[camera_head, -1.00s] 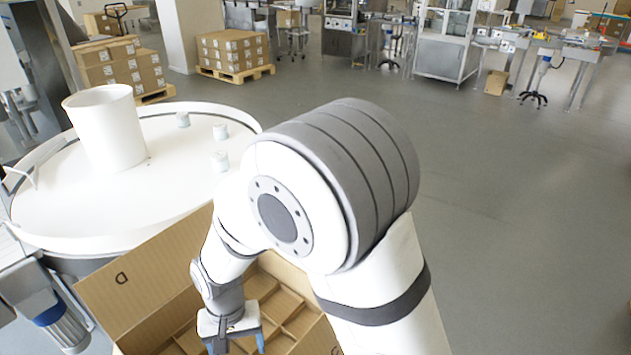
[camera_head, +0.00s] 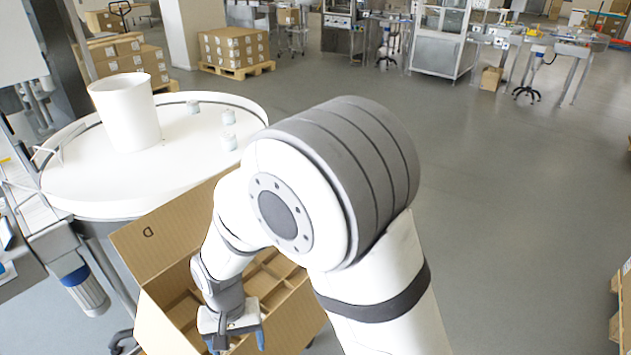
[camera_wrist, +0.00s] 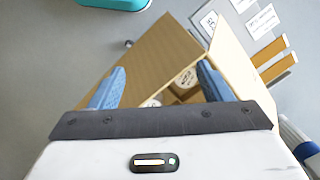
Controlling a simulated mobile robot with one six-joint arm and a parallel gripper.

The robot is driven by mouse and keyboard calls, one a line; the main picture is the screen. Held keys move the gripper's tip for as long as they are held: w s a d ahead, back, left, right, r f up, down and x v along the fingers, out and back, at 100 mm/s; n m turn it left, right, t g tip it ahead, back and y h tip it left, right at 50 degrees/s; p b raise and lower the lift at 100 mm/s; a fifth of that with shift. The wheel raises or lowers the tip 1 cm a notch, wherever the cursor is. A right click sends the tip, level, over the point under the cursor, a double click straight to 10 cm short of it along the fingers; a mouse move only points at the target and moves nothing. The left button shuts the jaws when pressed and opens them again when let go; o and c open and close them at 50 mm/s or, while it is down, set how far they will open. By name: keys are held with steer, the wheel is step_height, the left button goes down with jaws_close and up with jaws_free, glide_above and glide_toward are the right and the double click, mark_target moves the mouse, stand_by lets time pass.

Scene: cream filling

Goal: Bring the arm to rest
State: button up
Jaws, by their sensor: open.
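My arm is bent over in the middle of the head view. My gripper (camera_head: 238,342) hangs low in front of an open cardboard box (camera_head: 163,240) with dividers. In the wrist view my gripper (camera_wrist: 162,88) shows two blue fingers set wide apart, with nothing between them. Beyond the fingers, the wrist view shows the box (camera_wrist: 152,58) and a round lidded jar (camera_wrist: 186,78) inside it. My arm hides part of the box in the head view.
Stacked cartons on a pallet (camera_head: 236,48) stand behind. Grey floor (camera_head: 510,200) at the right is open. Cartons (camera_head: 624,300) stand at the far right edge.

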steer(key=w+d+r+m+t+y+b, duration=0.1)
steer(key=w+d+r+b, duration=0.15)
steer(key=d, duration=0.45)
steer(key=w+d+r+t+b, duration=0.1)
steer(key=w+d+r+b, duration=0.2)
steer(key=d, duration=0.4)
steer(key=s+d+r+m+t+b, duration=0.1)
steer(key=s+d+r, duration=0.1)
steer(key=d, duration=0.6)
steer(key=s+d+r+t+b, duration=0.1)
steer(key=s+d, duration=0.3)
steer(key=d, duration=0.5)
steer(key=shift+r+m+h+b, duration=0.3)
steer(key=shift+r+m+b, duration=0.15)
steer(key=shift+b, duration=0.1)
